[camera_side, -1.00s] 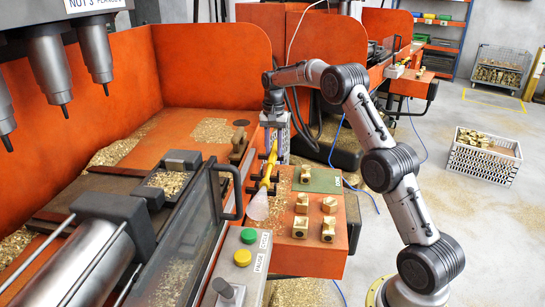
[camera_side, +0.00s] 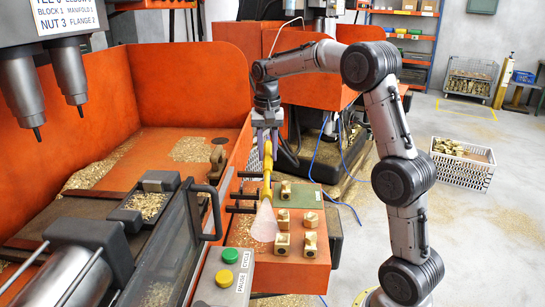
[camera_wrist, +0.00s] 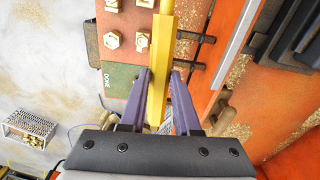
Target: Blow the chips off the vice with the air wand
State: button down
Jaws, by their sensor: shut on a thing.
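My gripper (camera_side: 266,143) is shut on the yellow air wand (camera_side: 267,178). The wand hangs almost upright over the orange side shelf, with a pale translucent cone at its lower end. I cannot tell whether the cone touches the shelf. In the wrist view the purple fingers (camera_wrist: 159,100) flank the yellow wand (camera_wrist: 158,65), which runs past the top edge. The vice (camera_side: 160,181) is to the left, inside the machine, with brass chips (camera_side: 146,205) lying between its dark jaws. The wand is apart from it.
A clear guard with a dark handle (camera_side: 214,215) stands between the shelf and the vice. Dark pegs (camera_side: 243,175) stick out beside the wand. Several brass parts (camera_side: 283,243) and a green mat (camera_side: 305,195) are on the shelf. A button box (camera_side: 226,275) is in front.

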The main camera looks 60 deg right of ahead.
jog(key=w+a+r+n+t+h, duration=0.1)
jog(key=w+a+r+n+t, duration=0.2)
jog(key=w, duration=0.4)
jog(key=w+a+r+n+t+h, duration=0.1)
jog(key=w+a+r+n, duration=0.1)
jog(key=w+a+r, duration=0.3)
jog(key=w+a+r+n+t+h, duration=0.1)
jog(key=w+a+r+n+t, duration=0.1)
jog(key=w+r, duration=0.45)
jog(key=w+a+r+n+t+y, duration=0.25)
jog(key=w+a+r+t, duration=0.2)
jog(key=a+r, duration=0.35)
jog(key=w+a+r+n+t+y, duration=0.1)
jog(key=w+a+r+n+t, duration=0.2)
jog(key=w+a+r, duration=0.5)
jog(key=s+a+f, duration=0.2)
jog(key=s+f, duration=0.3)
jog(key=f, duration=0.7)
jog(key=shift+s+a+f, duration=0.15)
jog(key=shift+s+f, duration=0.05)
jog(key=shift+f, duration=0.2)
jog(key=shift+m, duration=0.25)
jog(key=shift+r, duration=3)
